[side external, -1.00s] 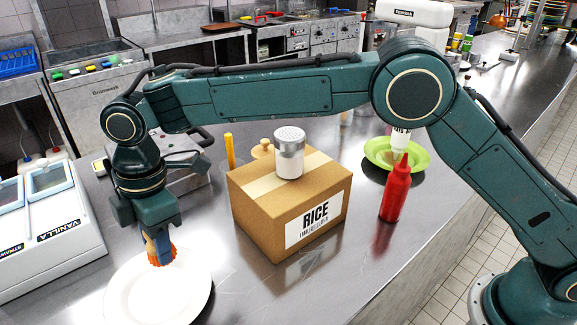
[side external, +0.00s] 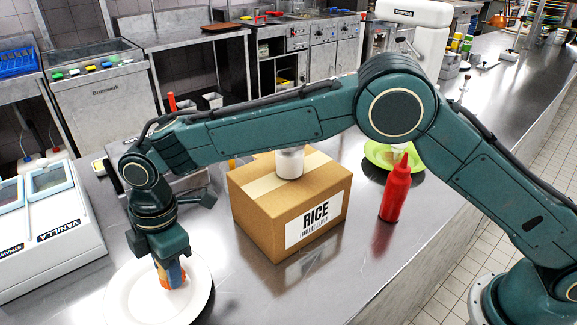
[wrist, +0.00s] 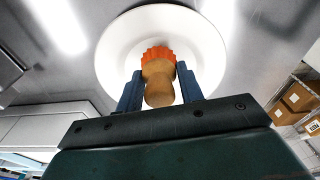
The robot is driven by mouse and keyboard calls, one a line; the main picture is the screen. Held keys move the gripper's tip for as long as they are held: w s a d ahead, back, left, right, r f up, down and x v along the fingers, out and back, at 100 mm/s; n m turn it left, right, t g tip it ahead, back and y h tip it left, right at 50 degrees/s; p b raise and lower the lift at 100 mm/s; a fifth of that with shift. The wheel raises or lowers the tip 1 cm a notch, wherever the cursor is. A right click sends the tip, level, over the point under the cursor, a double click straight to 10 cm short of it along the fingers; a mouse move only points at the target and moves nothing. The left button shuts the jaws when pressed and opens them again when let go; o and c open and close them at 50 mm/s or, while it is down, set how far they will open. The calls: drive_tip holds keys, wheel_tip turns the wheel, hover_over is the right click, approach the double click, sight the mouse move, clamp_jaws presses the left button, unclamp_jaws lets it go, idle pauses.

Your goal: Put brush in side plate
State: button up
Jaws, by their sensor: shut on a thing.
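The brush has a tan wooden handle and an orange scalloped head; in the wrist view the brush (wrist: 158,80) sits between my two blue fingers. My gripper (wrist: 160,88) is shut on its handle. In the side view my gripper (side external: 172,275) points down over the white side plate (side external: 125,292), and only a bit of the orange head shows past the fingers. The head is over the plate's middle, at or just above its surface; I cannot tell if it touches. The plate also fills the top of the wrist view (wrist: 110,60).
A cardboard RICE box (side external: 262,222) with a shaker (side external: 289,164) on top stands right of the plate. A red bottle (side external: 396,190) and a green plate (side external: 376,152) are farther right. A vanilla dispenser (side external: 50,235) stands at left. Bare steel counter lies between plate and box.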

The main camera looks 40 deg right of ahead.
drive_tip(key=shift+f, duration=0.6)
drive_tip(key=shift+f, duration=0.1)
drive_tip(key=o, duration=1)
drive_tip(key=r, duration=0.7)
drive_tip(key=d+r, duration=0.1)
drive_tip(key=r, duration=0.2)
drive_tip(key=shift+w+d+r, duration=0.1)
drive_tip(key=shift+r, duration=0.2)
drive_tip(key=shift+d+r, duration=0.15)
drive_tip(key=shift+r, duration=0.6)
